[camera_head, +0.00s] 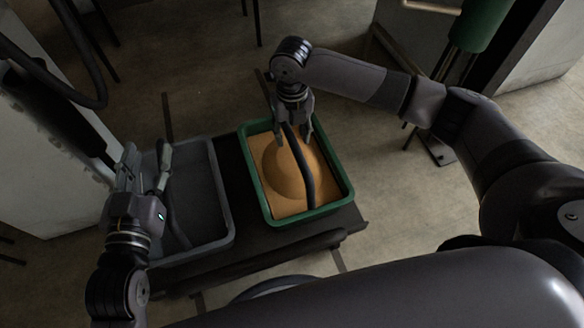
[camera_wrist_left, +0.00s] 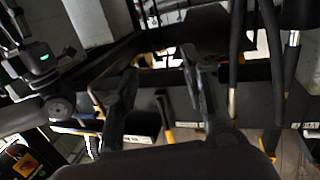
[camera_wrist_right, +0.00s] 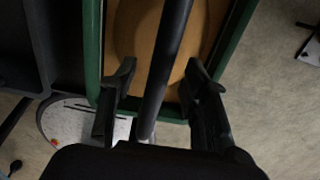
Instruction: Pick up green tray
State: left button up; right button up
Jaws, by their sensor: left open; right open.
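The green tray (camera_head: 333,172) sits on a dark low platform, with a tan-orange mound (camera_head: 277,172) inside it. A black curved bar or hose (camera_head: 302,168) crosses over the mound. My right gripper (camera_head: 294,132) is open above the tray's far end, with its fingers on either side of the bar. In the right wrist view the green rim (camera_wrist_right: 92,50) and the bar (camera_wrist_right: 165,65) show between and beyond the open fingers (camera_wrist_right: 160,85). My left gripper (camera_head: 146,168) is open over the left side of the grey tray, away from the green tray.
A grey tray (camera_head: 222,190) stands left of the green one on the dark platform (camera_head: 345,222), holding a dark bar-like item. A pale cabinet (camera_head: 45,190) stands at the left. Open floor (camera_head: 385,215) lies to the right.

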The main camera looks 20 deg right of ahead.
notch_tip(320, 180, down, 3)
jog(key=shift+r+b, duration=0.15)
jog(key=shift+b, duration=0.25)
pick_arm(q)
jog(key=r+t, duration=0.2)
jog(key=r, duration=0.1)
jog(key=r+t+h, duration=0.1)
jog(key=r, duration=0.1)
jog(key=shift+d+r, duration=0.1)
jog(key=shift+d, duration=0.25)
pick_arm(e)
jog(key=shift+c, duration=0.5)
grip_shut()
jog(key=shift+w+r, duration=0.15)
jog(key=shift+r, duration=0.1)
jog(key=shift+f, duration=0.1)
